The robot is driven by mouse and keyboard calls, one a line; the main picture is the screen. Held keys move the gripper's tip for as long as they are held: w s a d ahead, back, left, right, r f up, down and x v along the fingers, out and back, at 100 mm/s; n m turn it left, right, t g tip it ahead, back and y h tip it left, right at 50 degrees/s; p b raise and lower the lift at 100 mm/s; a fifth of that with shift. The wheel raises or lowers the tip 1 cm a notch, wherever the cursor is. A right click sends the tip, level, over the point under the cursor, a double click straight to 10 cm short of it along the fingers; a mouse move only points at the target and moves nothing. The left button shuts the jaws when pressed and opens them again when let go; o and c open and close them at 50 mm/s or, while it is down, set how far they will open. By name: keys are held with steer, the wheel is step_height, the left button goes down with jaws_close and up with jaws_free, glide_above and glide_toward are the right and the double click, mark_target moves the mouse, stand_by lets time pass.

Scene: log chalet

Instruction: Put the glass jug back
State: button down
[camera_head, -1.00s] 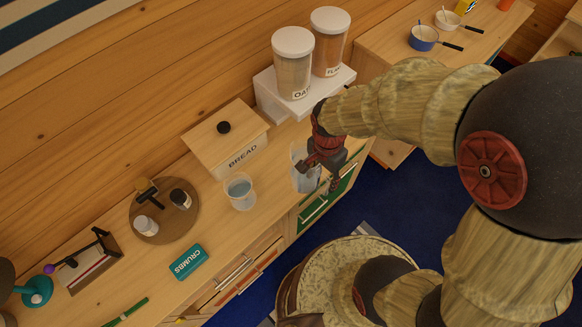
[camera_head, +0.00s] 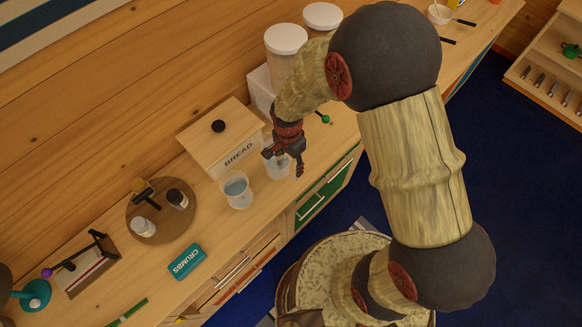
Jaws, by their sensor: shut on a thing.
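A clear glass jug (camera_head: 277,171) is in my gripper (camera_head: 284,162), which is shut on its upper part. The jug looks upright over the worktop, just right of a second clear vessel (camera_head: 238,192) with bluish contents. I cannot tell whether the jug's base touches the worktop or whether the two vessels touch. My fingers hide part of the jug's rim.
The bread box (camera_head: 222,138) stands behind the two vessels. White-lidded canisters (camera_head: 286,52) are farther back, partly behind my arm. A round board (camera_head: 160,212) with small jars and a teal crumbs tin (camera_head: 187,262) are to the left. Worktop (camera_head: 325,150) right of the jug is clear.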

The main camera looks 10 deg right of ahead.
mark_target(291, 175)
steer(key=shift+f, duration=1.5)
steer(key=c, duration=0.9)
jaws_free()
